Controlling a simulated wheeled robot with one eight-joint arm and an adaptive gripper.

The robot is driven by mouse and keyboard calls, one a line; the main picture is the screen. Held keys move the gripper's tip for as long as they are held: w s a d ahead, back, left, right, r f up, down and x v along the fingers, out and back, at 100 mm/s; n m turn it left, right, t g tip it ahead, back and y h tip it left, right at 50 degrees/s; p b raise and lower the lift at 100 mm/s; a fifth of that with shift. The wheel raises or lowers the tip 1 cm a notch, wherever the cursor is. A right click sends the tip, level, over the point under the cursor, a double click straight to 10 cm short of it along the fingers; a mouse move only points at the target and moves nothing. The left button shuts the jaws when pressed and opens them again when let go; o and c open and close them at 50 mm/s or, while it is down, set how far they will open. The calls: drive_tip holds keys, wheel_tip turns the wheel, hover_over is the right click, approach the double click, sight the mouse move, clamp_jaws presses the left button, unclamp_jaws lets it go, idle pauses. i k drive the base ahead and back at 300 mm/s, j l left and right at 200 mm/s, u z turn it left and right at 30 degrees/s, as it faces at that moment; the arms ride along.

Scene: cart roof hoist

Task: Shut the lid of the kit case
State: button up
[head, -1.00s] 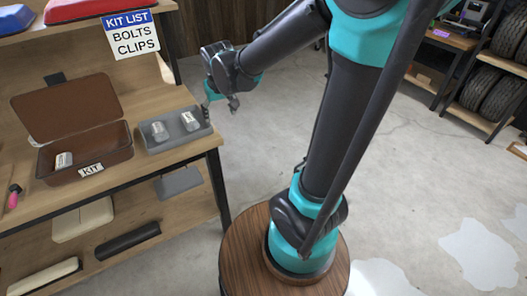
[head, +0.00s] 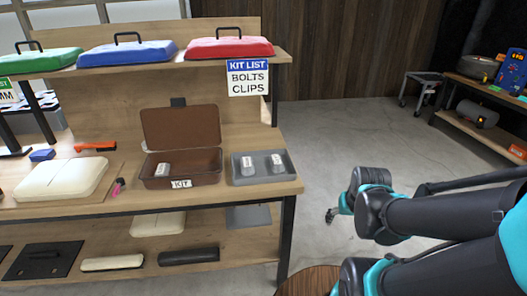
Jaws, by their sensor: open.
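The brown kit case (head: 160,182) stands on the workbench with a white KIT label on its front. Its lid (head: 182,128) is open, standing up and tilted back at the rear edge. One small whitish item (head: 162,169) lies inside at the left. My gripper (head: 330,215) hangs to the right of the bench, beyond its right end and well apart from the case. It is small in the picture, open and empty.
A grey tray (head: 235,180) with two whitish items sits right of the case. A cream case (head: 62,180) lies to the left, with a pink-handled tool (head: 117,187) between. The shelf (head: 220,61) above holds red, blue and green lids. Floor right of the bench is clear.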

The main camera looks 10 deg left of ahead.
sight(179, 126)
drive_tip(key=u, duration=1.2)
